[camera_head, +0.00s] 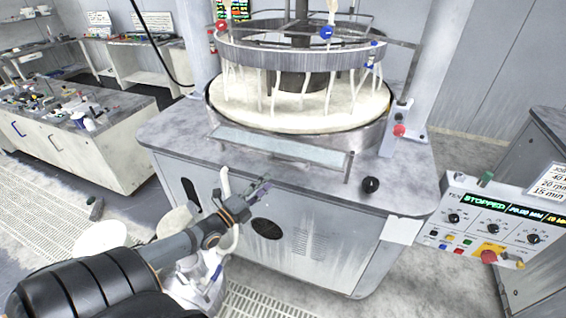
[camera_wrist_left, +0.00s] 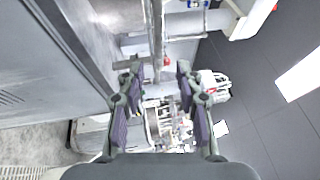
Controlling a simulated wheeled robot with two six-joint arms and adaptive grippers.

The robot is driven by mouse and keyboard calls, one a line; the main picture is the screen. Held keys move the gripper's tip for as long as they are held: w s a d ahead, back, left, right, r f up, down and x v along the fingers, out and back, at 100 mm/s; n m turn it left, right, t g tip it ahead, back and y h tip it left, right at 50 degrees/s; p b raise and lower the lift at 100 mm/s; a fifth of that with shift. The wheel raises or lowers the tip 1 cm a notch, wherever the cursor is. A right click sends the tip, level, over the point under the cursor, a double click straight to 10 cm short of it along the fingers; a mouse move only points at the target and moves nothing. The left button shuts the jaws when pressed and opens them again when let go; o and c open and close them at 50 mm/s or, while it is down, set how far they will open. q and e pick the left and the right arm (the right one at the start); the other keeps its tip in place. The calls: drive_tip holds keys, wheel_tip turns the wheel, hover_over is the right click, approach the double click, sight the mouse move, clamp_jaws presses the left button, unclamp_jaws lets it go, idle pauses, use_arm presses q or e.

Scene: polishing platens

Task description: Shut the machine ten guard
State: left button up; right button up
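The polishing machine (camera_head: 290,240) labelled TEN on its control panel (camera_head: 490,230) fills the middle of the head view. A long pale translucent panel (camera_head: 280,146), which looks like the guard, lies along the front of its round platen (camera_head: 300,112). I cannot tell how far it is open or shut. My left gripper (camera_head: 262,190) is in front of the cabinet, below and apart from the panel. In the left wrist view its two fingers (camera_wrist_left: 161,72) are spread with nothing between them. My right gripper is not in view.
A black knob (camera_head: 371,185) stands on the machine's front right top. A post with a red button (camera_head: 399,130) stands right of the platen. The panel's screen reads STOPPED. A cluttered workbench (camera_head: 115,150) is at the left, with grated floor (camera_head: 50,205) before it.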

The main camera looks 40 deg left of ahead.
sight(287, 165)
use_arm(q)
drive_tip(key=b+x, duration=0.2)
drive_tip(key=x, duration=0.1)
drive_tip(key=b+x, duration=0.2)
drive_tip(key=x, duration=0.1)
drive_tip(key=b+x, duration=0.2)
drive_tip(key=x, duration=0.2)
drive_tip(key=shift+d+f, duration=0.1)
drive_tip(key=shift+f, duration=0.25)
drive_tip(key=shift+w+d+r+b, duration=0.1)
drive_tip(key=shift+w+r+b, duration=0.05)
drive_tip(key=shift+b, duration=0.25)
drive_tip(key=shift+r, duration=0.15)
drive_tip(key=c, duration=0.6)
clamp_jaws()
